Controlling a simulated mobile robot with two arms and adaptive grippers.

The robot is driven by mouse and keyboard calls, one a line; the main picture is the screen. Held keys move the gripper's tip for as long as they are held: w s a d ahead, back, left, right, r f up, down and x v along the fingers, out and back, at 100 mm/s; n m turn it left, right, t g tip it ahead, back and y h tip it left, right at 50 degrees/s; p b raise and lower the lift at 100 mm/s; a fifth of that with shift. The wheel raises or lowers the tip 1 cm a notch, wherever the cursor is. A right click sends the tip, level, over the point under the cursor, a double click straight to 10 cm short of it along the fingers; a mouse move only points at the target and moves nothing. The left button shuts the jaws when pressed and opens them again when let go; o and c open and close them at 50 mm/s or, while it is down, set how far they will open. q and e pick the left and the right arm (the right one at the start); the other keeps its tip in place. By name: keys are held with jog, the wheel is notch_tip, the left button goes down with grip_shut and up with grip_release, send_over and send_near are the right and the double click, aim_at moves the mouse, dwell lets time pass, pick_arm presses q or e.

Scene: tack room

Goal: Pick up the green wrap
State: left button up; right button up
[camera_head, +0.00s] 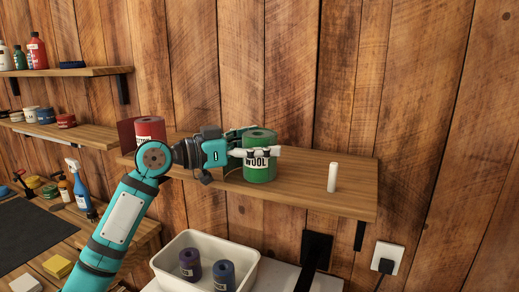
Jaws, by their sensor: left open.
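The green wrap (260,172), a roll labelled "WOOL", stands upright on the wooden wall shelf (300,188). My left gripper (262,143) reaches in from the left and is open at the roll's upper part. One pale finger crosses the front of the roll just above its label; the other finger is mostly hidden behind it. I cannot tell whether the fingers touch the roll. My right gripper is not in view.
A red roll (150,128) stands left on the same shelf, close behind my arm. A white cylinder (333,177) stands at the right. Below, a white bin (240,285) holds two purple-blue rolls (224,275). Shelves with bottles and tins (66,121) are at the left.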

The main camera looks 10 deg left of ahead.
pick_arm(q)
jog(key=shift+a, duration=0.15)
jog(key=shift+c, duration=0.6)
jog(key=c, duration=1.2)
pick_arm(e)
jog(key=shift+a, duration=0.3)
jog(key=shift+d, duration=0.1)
